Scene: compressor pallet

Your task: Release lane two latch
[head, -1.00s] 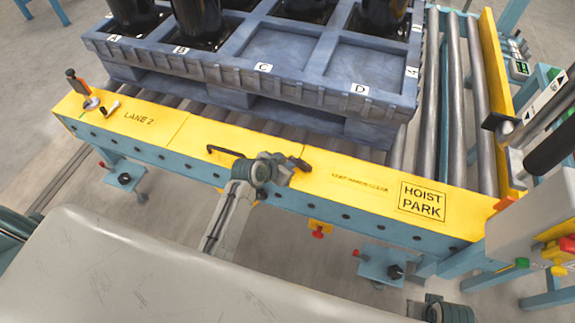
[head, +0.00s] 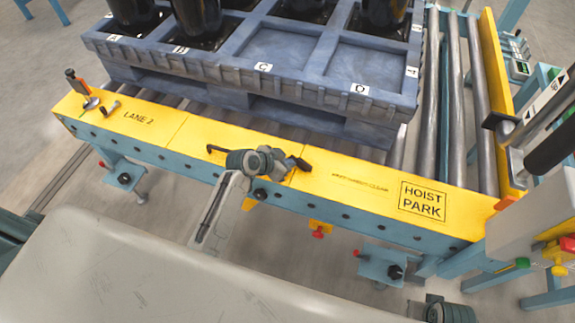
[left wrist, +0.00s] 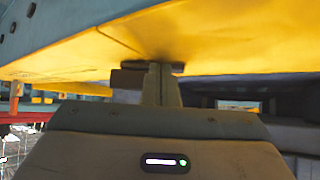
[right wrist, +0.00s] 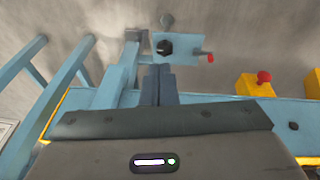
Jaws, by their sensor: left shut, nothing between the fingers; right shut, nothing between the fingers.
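The yellow rail top marked LANE 2 (head: 139,117) runs along the front of the conveyor. At its left end stand an upright lever with an orange lower part (head: 76,80) and a small metal pin (head: 111,107); I cannot tell for sure which part is the latch. My left gripper (head: 303,163) is shut and empty over the middle of the rail, well right of that lever. In the left wrist view its fingers (left wrist: 158,72) are close to a yellow surface; contact is unclear. My right gripper (right wrist: 158,72) is shut and empty, near the blue frame.
A blue pallet (head: 250,80) with black cylinders sits on the rollers behind the rail. A bent black bar (head: 216,149) lies on the rail left of my left gripper.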

